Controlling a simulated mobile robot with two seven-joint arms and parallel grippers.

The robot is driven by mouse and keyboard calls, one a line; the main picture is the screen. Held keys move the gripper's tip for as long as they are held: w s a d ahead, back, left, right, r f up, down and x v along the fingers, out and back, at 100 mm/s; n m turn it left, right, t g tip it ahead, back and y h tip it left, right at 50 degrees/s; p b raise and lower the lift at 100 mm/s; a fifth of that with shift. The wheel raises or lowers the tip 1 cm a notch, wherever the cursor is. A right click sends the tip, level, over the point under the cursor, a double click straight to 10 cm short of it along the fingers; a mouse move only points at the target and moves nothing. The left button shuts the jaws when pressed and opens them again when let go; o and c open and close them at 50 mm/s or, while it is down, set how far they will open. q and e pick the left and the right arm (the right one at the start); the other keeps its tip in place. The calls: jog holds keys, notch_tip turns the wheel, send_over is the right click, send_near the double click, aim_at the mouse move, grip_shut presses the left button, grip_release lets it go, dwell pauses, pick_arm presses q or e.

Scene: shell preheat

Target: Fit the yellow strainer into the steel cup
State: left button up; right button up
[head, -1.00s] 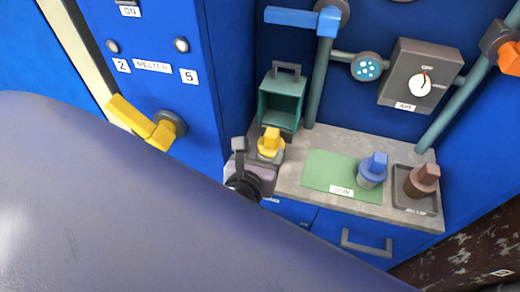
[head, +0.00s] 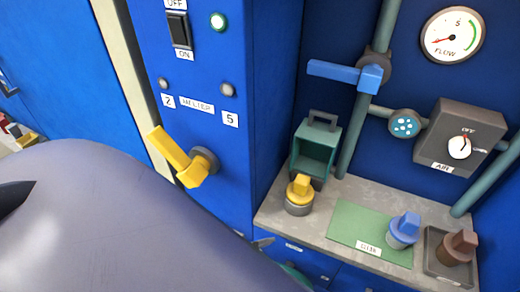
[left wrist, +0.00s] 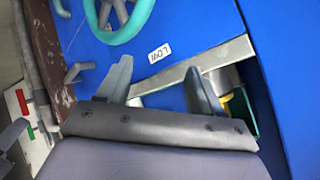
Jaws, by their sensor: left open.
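The yellow strainer (head: 301,187) stands upright at the left end of the grey counter, with a round grey part (head: 298,209) under it. I cannot tell whether that grey part is the steel cup or the strainer's own body. A bit of yellow also shows behind a finger in the left wrist view (left wrist: 226,101). My left gripper (left wrist: 160,82) is open and empty, its two fingers apart. In the head view only a grey tip of it (head: 263,243) shows, below the counter's front edge and apart from the strainer. My right gripper is not in view.
A green open box (head: 316,150) stands behind the strainer. A blue-topped piece (head: 404,230) sits on a green mat (head: 352,222), and a brown piece (head: 458,246) on a dark tray. A yellow lever (head: 175,155) juts from the blue cabinet. My arm hides the lower left.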

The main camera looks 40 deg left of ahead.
pick_arm(q)
jog(key=n, duration=0.2)
jog(key=s+f+n, duration=0.1)
jog(key=n, duration=0.1)
jog(key=s+a+n, duration=0.1)
jog(key=n, duration=0.1)
jog(key=shift+a+f+n, duration=0.1)
jog(key=shift+f+n, duration=0.2)
jog(key=shift+n, duration=0.1)
jog(key=shift+r+p, duration=0.6)
